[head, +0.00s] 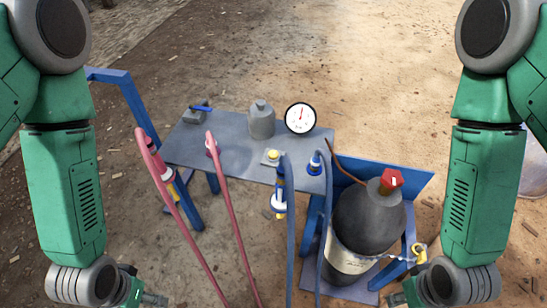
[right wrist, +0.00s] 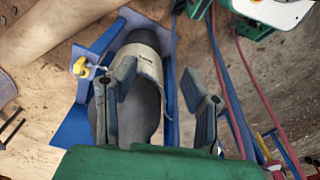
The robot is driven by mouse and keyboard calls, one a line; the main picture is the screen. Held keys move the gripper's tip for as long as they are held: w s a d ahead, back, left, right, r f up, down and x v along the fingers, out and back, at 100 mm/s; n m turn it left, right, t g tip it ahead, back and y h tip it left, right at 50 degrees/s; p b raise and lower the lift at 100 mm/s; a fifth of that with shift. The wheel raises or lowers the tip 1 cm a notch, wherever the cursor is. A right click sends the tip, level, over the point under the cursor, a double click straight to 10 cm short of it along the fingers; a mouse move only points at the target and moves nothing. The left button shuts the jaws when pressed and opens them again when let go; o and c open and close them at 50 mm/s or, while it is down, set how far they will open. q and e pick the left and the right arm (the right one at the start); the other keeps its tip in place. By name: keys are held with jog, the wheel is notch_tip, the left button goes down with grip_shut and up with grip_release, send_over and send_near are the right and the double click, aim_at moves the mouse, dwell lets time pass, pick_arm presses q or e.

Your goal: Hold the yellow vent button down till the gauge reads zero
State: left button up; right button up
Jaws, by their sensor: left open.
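The yellow vent button (head: 271,155) sits on a small pale block near the front edge of the grey table, apart from both grippers. The round white gauge (head: 300,118) stands behind it to the right; its red needle points roughly upward, and the scale is too small to read. My left gripper (head: 146,286) is open at the bottom left, low and far from the button. My right gripper (head: 398,297) is at the bottom right, partly cut off. In the right wrist view my right gripper (right wrist: 157,75) has its fingers spread, with the dark cylinder behind them.
A dark gas cylinder (head: 368,222) with a red valve knob (head: 391,179) stands in a blue frame right of the table (head: 225,155). Red hoses (head: 180,205) and blue hoses (head: 290,230) hang in front. A grey bottle-shaped part (head: 261,120) stands on the table.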

dwell(0.4)
grip_shut()
dwell(1.1)
